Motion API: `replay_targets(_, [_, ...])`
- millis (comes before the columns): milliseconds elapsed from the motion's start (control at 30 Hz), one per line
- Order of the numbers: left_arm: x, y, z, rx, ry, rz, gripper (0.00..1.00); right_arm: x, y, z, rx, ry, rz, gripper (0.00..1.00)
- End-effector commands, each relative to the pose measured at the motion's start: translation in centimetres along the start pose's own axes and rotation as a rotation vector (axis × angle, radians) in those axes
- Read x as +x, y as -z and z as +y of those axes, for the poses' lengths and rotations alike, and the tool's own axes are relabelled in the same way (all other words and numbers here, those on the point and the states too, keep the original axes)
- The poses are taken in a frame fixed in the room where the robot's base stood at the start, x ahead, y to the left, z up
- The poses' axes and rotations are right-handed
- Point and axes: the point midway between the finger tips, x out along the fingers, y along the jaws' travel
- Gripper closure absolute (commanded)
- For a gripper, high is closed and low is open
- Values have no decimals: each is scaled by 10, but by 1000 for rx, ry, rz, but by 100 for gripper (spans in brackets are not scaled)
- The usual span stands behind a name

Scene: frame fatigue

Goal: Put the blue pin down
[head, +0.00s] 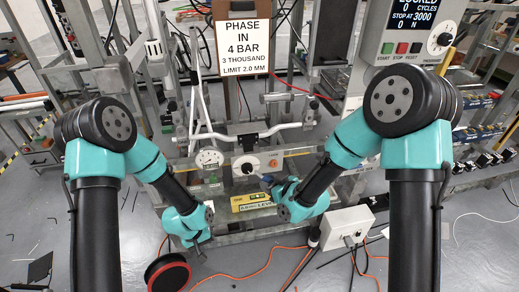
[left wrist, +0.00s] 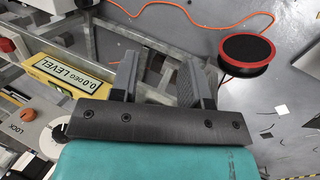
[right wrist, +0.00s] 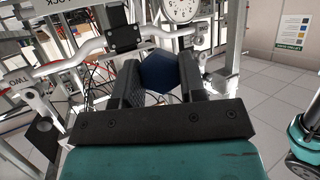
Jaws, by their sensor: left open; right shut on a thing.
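The blue pin (right wrist: 158,73) shows in the right wrist view as a dark blue, many-sided block between the fingers. My right gripper (right wrist: 152,85) is shut on it. In the head view my right gripper (head: 268,181) is at the front of the frame, close to a round white dial, and the pin is too small to make out clearly there. My left gripper (head: 199,250) hangs low at the front left, pointing down. In the left wrist view my left gripper (left wrist: 163,80) is open, with nothing between its fingers.
A yellow level (head: 252,201) lies on the rail just below my right gripper. A white bent bar (head: 262,133) runs behind. A white box (head: 347,226) stands right. A red-rimmed reel (head: 168,274) and orange cable (head: 240,276) lie on the floor near my left gripper.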

Motion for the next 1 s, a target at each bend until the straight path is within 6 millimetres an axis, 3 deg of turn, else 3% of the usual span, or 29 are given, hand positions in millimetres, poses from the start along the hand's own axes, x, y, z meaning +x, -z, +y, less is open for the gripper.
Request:
replay_targets(33, [-7,14,20,-7,6,-2,57,0,0,0,0,0,0,91])
replay_targets(200, [-33,50,77,-71,51,-23,57,0,0,0,0,0,0,91])
replay_targets(500, [-102,90,187,-204,168,1,57,0,0,0,0,0,0,91])
replay_targets(800, [-190,96,284,-364,277,101,57,0,0,0,0,0,0,91])
replay_targets(1000, [-224,91,315,-435,311,149,57,0,0,0,0,0,0,91])
